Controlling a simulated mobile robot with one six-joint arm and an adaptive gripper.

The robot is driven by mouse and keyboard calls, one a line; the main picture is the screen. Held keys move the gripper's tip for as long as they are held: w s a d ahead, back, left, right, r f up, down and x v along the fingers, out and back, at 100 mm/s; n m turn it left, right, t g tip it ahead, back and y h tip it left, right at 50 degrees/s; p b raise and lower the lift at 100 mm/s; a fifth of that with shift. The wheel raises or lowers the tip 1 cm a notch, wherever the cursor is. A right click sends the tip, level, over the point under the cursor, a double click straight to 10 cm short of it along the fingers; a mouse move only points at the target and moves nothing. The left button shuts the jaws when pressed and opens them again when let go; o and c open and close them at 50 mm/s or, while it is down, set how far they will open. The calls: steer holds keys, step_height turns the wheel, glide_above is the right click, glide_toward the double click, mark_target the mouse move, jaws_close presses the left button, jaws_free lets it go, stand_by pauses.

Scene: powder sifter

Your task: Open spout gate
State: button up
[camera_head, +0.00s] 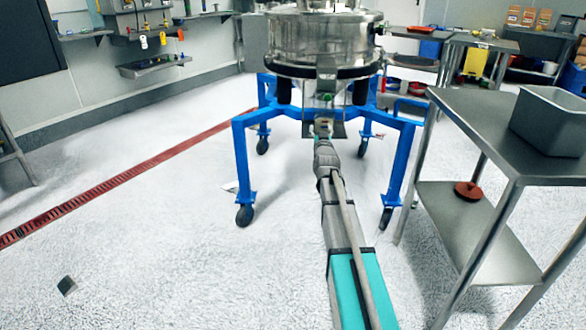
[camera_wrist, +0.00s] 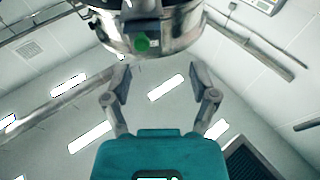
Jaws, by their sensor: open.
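The steel sifter vessel (camera_head: 318,38) stands on a blue wheeled frame (camera_head: 240,150) in the head view. Under it is the spout area with a small green knob (camera_head: 326,97). My gripper (camera_head: 323,125) reaches in under the vessel, just below the green knob; its fingers are too small to read there. In the wrist view my gripper (camera_wrist: 160,84) is open, with nothing between its fingers. The steel underside (camera_wrist: 170,42) and the round green knob (camera_wrist: 142,44) show beyond the fingertips. The knob looks apart from both fingers. I cannot make out the gate plate itself.
A steel table (camera_head: 480,115) with a grey bin (camera_head: 550,120) on top and a red-brown disc (camera_head: 468,190) on its lower shelf stands close on the right. The blue frame's legs flank my arm. The floor to the left is mostly clear, with a red drain strip (camera_head: 130,178).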

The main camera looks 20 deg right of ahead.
steer(key=s+a+f+n+g+y+p, duration=0.1)
steer(key=s+a+f+g+y+p, duration=0.1)
steer(key=a, duration=0.5)
steer(key=s+a+f+n+g+y+p, duration=0.1)
steer(key=s+a+f+g+y+p, duration=0.1)
steer(key=s+a+f+g, duration=0.4)
steer(key=shift+s+a+f+y+p, duration=0.15)
steer(key=shift+s+a+y+p, duration=0.25)
steer(key=shift+s+p, duration=0.5)
steer(key=shift+w+d, duration=0.1)
steer(key=m+t+h+b, duration=0.2)
steer(key=t+h+b, duration=0.45)
steer(key=t, duration=0.25)
glide_toward(328, 99)
step_height(328, 99, down, 2)
steer(key=s+a, duration=0.2)
steer(key=shift+s+d+r+m+t+b, duration=0.2)
steer(key=shift+s+d+m+t+b, duration=0.15)
steer(key=shift+d+b, duration=0.1)
steer(key=shift+w+r, duration=0.1)
steer(key=shift+w, duration=0.05)
steer(key=p+x, duration=0.5)
steer(key=x, duration=0.8)
steer(key=shift+w+d, duration=0.15)
steer(key=shift+w, duration=0.15)
